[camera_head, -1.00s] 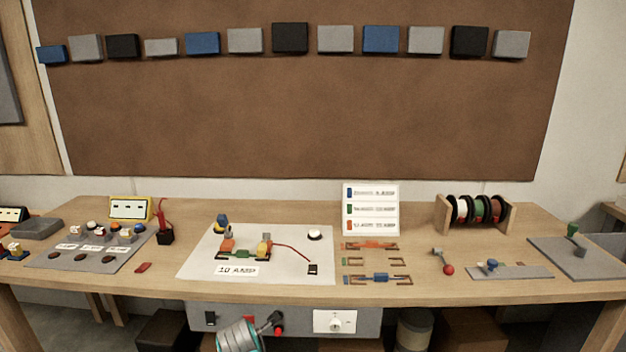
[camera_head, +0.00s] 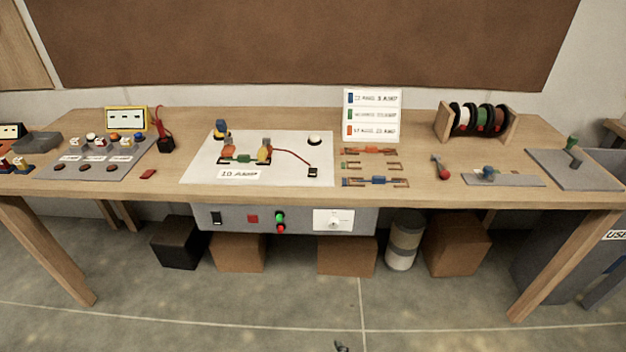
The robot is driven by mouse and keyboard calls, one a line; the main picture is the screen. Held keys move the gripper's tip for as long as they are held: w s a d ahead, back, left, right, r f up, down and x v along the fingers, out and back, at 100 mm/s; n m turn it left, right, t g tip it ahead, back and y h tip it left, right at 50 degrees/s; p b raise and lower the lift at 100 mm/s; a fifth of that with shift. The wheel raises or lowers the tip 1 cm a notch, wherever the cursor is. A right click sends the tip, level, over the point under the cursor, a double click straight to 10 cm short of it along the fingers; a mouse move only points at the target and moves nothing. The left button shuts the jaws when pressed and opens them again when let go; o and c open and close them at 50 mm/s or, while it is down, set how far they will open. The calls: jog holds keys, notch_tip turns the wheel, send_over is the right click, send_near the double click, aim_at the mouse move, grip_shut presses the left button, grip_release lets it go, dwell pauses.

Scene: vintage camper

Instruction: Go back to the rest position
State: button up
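A small dark piece (camera_head: 340,346) shows at the bottom edge of the head view, in front of the floor. It looks like a tip of my gripper, but too little shows to tell whether it is open or shut, or whether it holds anything. The rest of my arm is out of view. The piece is low and clear of the workbench (camera_head: 400,193). On the bench lies a white board (camera_head: 205,173) with coloured parts and a red wire on it.
A grey control panel (camera_head: 365,222) with switches and buttons hangs under the bench front. Boxes such as a brown one (camera_head: 346,257) and a drum (camera_head: 404,240) stand beneath. Bench legs (camera_head: 565,262) flank them. The floor (camera_head: 200,320) in front is open.

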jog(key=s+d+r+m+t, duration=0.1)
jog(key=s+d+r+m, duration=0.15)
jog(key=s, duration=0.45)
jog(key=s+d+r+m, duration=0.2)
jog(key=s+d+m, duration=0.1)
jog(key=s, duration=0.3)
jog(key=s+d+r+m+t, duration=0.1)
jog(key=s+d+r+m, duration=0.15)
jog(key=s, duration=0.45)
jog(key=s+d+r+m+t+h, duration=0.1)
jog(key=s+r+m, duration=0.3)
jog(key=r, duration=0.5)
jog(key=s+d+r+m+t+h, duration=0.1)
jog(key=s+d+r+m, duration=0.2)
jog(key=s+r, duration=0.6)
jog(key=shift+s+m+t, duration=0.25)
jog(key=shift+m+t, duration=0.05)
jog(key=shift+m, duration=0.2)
